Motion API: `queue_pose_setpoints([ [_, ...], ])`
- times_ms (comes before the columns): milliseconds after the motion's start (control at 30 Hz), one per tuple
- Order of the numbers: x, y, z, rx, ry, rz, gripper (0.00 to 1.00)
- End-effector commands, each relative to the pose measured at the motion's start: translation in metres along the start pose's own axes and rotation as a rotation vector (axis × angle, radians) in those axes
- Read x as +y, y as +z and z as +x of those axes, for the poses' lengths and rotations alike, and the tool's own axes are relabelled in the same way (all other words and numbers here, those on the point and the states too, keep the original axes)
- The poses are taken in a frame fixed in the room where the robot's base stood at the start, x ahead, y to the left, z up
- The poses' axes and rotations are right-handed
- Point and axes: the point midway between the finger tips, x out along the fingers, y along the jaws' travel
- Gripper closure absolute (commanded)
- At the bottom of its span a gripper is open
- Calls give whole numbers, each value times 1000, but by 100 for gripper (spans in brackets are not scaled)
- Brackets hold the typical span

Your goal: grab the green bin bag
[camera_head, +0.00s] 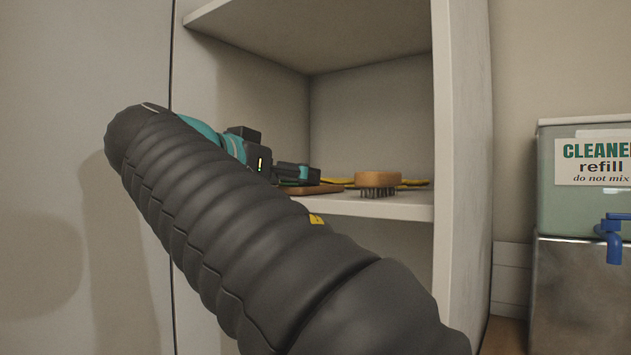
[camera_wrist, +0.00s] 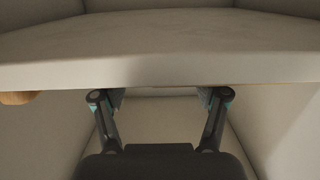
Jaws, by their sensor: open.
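I can make out no green bin bag in either view. My gripper (camera_head: 300,174) is at the open shelf in the camera_head view, just above the shelf board and partly hidden by my own arm.
A wooden brush (camera_head: 377,180) lies on the shelf board (camera_head: 390,206) right of my gripper. Flat yellow items (camera_head: 411,184) and a brown board (camera_head: 322,188) lie there too. The cabinet side panel (camera_head: 462,160) bounds the right. A cleaner dispenser (camera_head: 585,200) stands beyond it.

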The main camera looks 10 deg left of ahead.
Motion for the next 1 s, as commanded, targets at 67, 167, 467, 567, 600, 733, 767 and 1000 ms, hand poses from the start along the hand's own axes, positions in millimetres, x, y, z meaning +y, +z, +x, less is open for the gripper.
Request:
queue_pose_setpoints([
  [67, -1, -1, 13, 0, 4, -1, 27],
  [167, -1, -1, 23, -1, 3, 0, 27],
  [467, -1, 0, 29, 0, 0, 0, 27],
  [567, -1, 0, 29, 0, 0, 0, 45],
  [600, -1, 0, 29, 0, 0, 0, 55],
  [733, -1, 0, 29, 0, 0, 0, 73],
  [767, -1, 0, 29, 0, 0, 0, 73],
  [1000, -1, 0, 29, 0, 0, 0, 73],
])
